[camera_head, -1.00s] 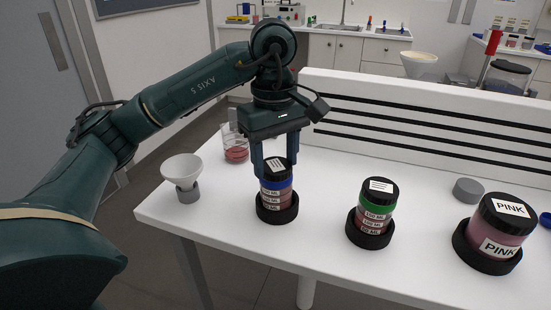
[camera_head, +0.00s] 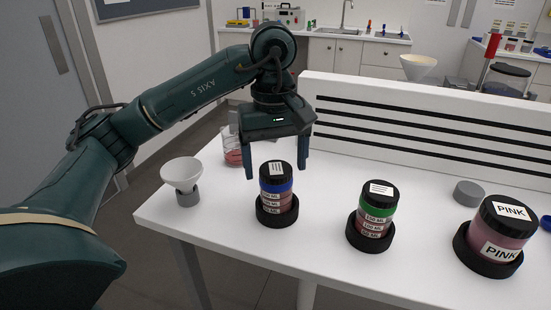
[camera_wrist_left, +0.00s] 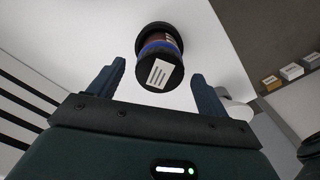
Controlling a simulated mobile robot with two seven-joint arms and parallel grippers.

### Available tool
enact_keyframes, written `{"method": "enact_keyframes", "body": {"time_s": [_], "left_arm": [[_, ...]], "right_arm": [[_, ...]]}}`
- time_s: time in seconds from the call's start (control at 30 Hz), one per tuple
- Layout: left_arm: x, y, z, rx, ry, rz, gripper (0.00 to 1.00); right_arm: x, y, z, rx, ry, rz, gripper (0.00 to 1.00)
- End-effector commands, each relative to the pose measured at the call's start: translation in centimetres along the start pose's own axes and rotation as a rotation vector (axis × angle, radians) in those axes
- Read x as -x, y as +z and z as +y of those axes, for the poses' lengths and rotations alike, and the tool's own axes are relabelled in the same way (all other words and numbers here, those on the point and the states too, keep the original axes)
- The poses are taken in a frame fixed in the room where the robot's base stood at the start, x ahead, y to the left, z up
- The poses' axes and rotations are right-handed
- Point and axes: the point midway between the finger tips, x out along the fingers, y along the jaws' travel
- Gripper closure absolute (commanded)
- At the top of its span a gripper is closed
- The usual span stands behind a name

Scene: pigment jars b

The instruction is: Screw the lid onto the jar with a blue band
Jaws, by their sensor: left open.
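The jar with the blue band (camera_head: 277,190) stands upright in a black round holder (camera_head: 277,215) near the left part of the white table. A black lid (camera_head: 273,168) with a white label sits on its top. The jar also shows in the left wrist view (camera_wrist_left: 160,42), with its lid (camera_wrist_left: 160,73) facing the camera. My left gripper (camera_head: 276,172) is open above and behind the jar. Its two fingers (camera_wrist_left: 155,78) are spread wide on either side of the lid, apart from it. I cannot tell how tightly the lid is seated. My right gripper is not in view.
A green-banded jar (camera_head: 376,213) and a larger pink jar (camera_head: 498,228) stand in holders to the right. A white funnel (camera_head: 182,172) on a grey stand and a beaker (camera_head: 232,150) are at the left. A slotted white panel (camera_head: 420,125) closes the table's back.

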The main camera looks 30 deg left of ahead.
Motion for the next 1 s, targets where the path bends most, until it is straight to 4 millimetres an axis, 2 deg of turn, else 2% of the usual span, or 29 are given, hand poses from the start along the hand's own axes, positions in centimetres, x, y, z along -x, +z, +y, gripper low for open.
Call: {"method": "enact_keyframes", "body": {"time_s": [0.17, 0.27, 0.37, 0.7, 0.83, 1.0], "left_arm": [[0.1, 0.0, 0.0, 0.001, 0.000, 0.000, 0.23], [0.8, 0.0, 0.0, 0.001, 0.001, 0.002, 0.23], [2.4, -0.1, 0.0, 0.001, 0.003, 0.003, 0.23], [9.8, -0.1, 0.0, 0.002, 0.003, 0.004, 0.23], [11.8, 0.0, 0.0, 0.002, 0.002, 0.003, 0.23], [13.1, 0.0, 0.0, 0.001, 0.000, 0.001, 0.23]], "right_arm": [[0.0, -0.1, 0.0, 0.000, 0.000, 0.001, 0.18], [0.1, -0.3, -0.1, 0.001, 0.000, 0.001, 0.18], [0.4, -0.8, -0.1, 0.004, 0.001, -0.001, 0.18], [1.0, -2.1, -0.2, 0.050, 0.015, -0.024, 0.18], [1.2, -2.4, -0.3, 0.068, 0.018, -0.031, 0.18], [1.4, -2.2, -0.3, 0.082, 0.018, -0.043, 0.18]]}}
